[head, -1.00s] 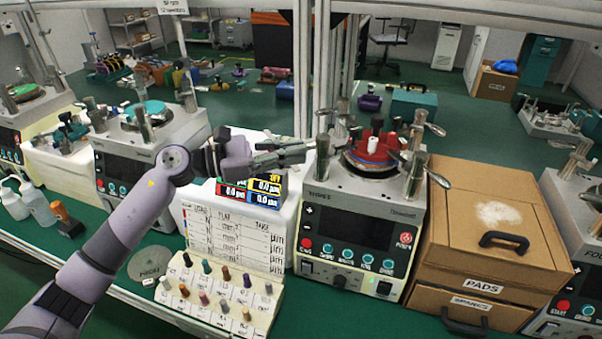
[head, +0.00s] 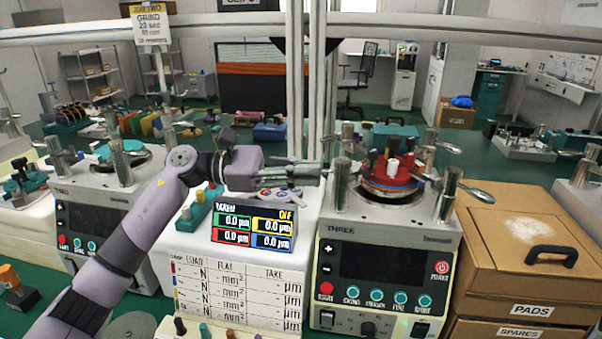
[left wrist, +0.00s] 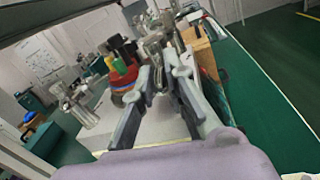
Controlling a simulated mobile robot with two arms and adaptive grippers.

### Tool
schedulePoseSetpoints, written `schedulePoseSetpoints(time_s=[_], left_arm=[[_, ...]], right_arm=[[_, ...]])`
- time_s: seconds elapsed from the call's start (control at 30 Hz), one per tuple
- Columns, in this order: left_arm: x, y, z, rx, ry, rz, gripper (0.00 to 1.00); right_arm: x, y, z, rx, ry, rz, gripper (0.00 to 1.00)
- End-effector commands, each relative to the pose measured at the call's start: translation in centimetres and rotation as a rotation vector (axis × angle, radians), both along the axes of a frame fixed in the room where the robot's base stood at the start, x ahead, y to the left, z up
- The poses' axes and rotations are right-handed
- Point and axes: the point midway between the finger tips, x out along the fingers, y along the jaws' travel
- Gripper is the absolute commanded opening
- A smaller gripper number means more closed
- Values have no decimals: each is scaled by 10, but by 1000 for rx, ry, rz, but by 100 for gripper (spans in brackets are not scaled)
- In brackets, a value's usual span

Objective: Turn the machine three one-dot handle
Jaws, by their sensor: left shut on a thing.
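Machine three (head: 383,275) stands right of centre in the head view, a grey box labelled THREE with a dark screen. A red ring-shaped fixture (head: 388,178) with several upright pegs sits on top, among metal posts. Lever handles stick out from some posts, such as the front right one (head: 473,191). My left gripper (head: 318,173) reaches in from the left to the front left post (head: 342,184). It is shut on a metal handle there, mostly hidden by the fingers. In the left wrist view the fingers (left wrist: 165,76) close on metal beside the posts. I cannot make out any dots.
A display box (head: 253,226) and a white chart (head: 238,290) stand left of machine three. Machine two (head: 95,220) is further left. Cardboard drawers labelled PADS (head: 532,309) stand close on the right. A metal rail (head: 330,26) crosses above.

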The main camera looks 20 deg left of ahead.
Motion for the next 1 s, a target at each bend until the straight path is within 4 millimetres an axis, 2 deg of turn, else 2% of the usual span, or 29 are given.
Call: schedulePoseSetpoints(time_s=[0.1,0.33,0.37,0.67,1.0], left_arm=[[0,0,-1,4,1,0,0],[0,0,-1,5,1,1,0],[0,0,-1,5,1,1,14],[0,0,-1,3,0,1,34],[0,4,-1,3,1,2,34]], right_arm=[[0,-10,0,-11,0,1,40],[1,-15,0,-18,-1,-2,40],[1,-15,0,-18,-1,-2,40],[1,-13,0,-16,-1,-1,40],[2,-6,0,-8,-3,0,40]])
